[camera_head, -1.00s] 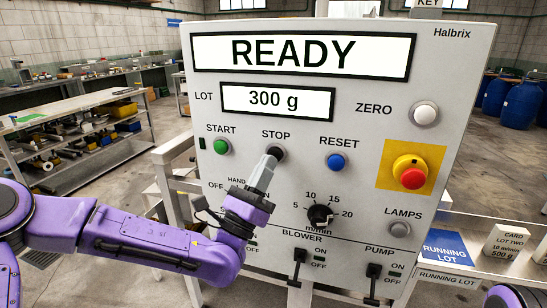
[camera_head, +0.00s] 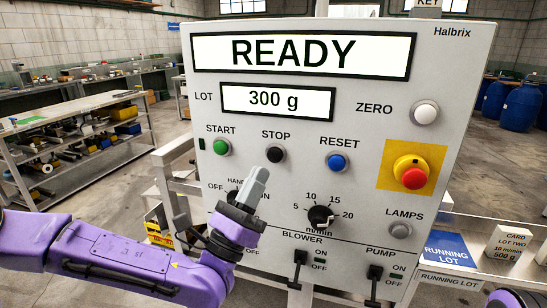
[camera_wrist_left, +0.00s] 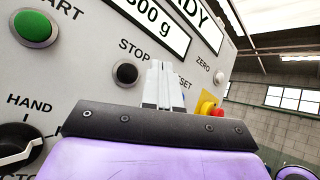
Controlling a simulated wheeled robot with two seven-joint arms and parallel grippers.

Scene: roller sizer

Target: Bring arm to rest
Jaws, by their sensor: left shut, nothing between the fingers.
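My left arm, purple, comes in from the left in the head view. Its gripper (camera_head: 262,174) is shut and empty, with its grey fingertips just below the black STOP button (camera_head: 274,155) and apart from it. In the left wrist view the shut fingers (camera_wrist_left: 161,68) point up between the STOP button (camera_wrist_left: 127,73) and the RESET label. The control panel (camera_head: 460,120) reads READY and 300 g. My right gripper is not in view.
The panel also carries a green START button (camera_head: 222,147), a blue RESET button (camera_head: 336,162), a red emergency stop (camera_head: 413,178), a speed knob (camera_head: 320,216) and a blower lever (camera_head: 299,262). A shelf rack (camera_head: 75,140) stands behind at the left.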

